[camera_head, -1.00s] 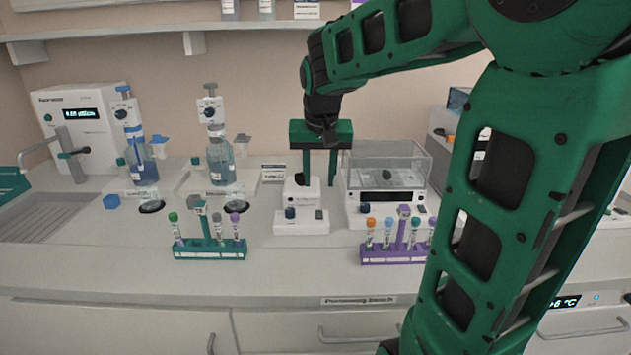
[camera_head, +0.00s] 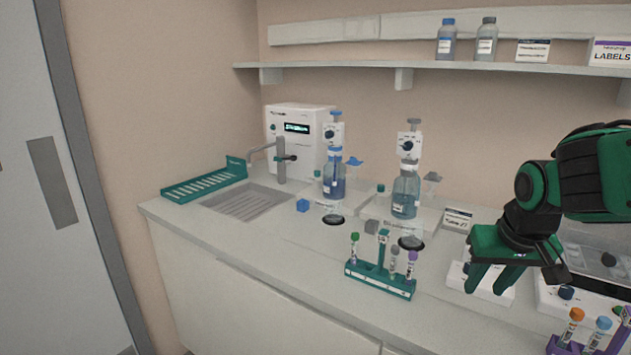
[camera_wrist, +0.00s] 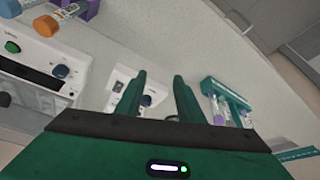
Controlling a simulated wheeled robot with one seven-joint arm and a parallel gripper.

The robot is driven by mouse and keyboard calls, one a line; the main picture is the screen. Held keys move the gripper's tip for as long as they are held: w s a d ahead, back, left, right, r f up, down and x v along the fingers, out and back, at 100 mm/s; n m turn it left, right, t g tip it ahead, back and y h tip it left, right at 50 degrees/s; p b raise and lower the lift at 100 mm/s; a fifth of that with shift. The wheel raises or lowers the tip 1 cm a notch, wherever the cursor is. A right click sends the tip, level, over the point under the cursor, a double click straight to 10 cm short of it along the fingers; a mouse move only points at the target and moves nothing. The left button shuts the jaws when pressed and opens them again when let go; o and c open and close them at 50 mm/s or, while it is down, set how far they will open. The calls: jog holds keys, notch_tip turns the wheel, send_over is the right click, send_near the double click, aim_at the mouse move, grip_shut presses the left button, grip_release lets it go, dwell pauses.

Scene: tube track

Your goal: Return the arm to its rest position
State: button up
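My gripper (camera_head: 493,283) is at the right of the head view, above the bench, with its green fingers pointing down. In the wrist view its two fingers (camera_wrist: 160,92) stand apart with nothing between them. Beyond the fingers lies a small white device with a dark knob (camera_wrist: 122,90); it also shows behind the gripper in the head view (camera_head: 482,284). My arm reaches in from the right edge of the head view. The rest of the arm is out of view.
A teal rack (camera_head: 380,283) with capped tubes stands left of the gripper. A purple rack (camera_head: 562,346) with tubes is at the lower right. Two bottle dispensers (camera_head: 334,180) (camera_head: 405,190) stand behind. A shelf (camera_head: 340,68) runs above. A sink (camera_head: 247,201) lies left.

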jog(key=shift+n+y, duration=0.4)
jog(key=shift+n, duration=0.4)
jog(key=s+a+f, duration=0.2)
jog(key=s+a, duration=0.1)
jog(key=shift+f, duration=0.2)
jog(key=shift+s+f, duration=0.15)
jog(key=shift+s, duration=0.1)
jog(key=s+d+m, duration=0.1)
jog(key=s+d, duration=0.1)
jog(key=s+d+m+g, duration=0.1)
jog(key=s+d, duration=0.1)
jog(key=s+d+f, duration=0.1)
jog(key=s+d, duration=0.2)
jog(key=shift+m+g+h, duration=0.3)
jog(key=shift+m+g, duration=0.1)
jog(key=s+d+m+g, duration=0.2)
jog(key=s+d+m, duration=0.1)
jog(key=s, duration=0.6)
jog(key=shift+s+d+f+y, duration=0.15)
jog(key=shift+d+f+y, duration=0.2)
jog(key=shift+d+y, duration=0.1)
